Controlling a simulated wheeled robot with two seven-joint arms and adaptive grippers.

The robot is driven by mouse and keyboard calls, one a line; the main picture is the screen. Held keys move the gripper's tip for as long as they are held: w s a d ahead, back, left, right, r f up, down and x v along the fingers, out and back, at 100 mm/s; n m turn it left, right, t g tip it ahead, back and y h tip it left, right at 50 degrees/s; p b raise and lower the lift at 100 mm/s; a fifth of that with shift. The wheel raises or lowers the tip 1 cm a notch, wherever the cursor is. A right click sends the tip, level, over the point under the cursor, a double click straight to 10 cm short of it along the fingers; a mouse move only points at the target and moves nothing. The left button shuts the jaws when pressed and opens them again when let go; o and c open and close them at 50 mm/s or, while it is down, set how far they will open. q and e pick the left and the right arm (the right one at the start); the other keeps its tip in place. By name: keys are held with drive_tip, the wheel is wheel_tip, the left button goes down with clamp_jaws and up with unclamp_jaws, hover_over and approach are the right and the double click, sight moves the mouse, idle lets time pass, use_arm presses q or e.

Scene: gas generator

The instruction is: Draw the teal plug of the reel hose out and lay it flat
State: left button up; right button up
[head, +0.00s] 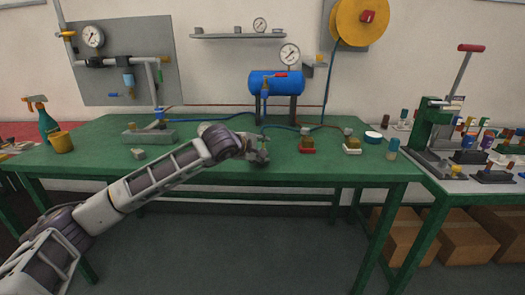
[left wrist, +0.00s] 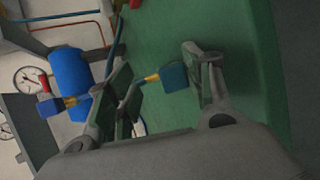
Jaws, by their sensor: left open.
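My left gripper (head: 262,153) is over the green table, in front of the blue tank. In the left wrist view my left gripper (left wrist: 162,82) is open. A dark teal-blue block (left wrist: 175,78) with a brass collar, seemingly the teal plug, lies between its fingers, nearer the right finger; a gap to the left finger shows. The blue hose (left wrist: 135,88) runs from the collar behind the left finger. I cannot tell whether the plug is seated in anything. In the head view the gripper hides it. The yellow reel (head: 350,24) hangs on the wall, its hose (head: 322,105) dropping to the table.
The blue tank (head: 276,83) with a gauge and brass valve stands behind the gripper. Red (head: 307,150) and white (head: 352,150) based fittings stand to the right. A grey block (head: 137,153) lies left. The table's front (head: 330,172) is clear.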

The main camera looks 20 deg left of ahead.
use_arm(q)
drive_tip(key=v, duration=1)
drive_tip(key=shift+r, duration=0.1)
idle(0.8)
drive_tip(key=shift+s, duration=0.1)
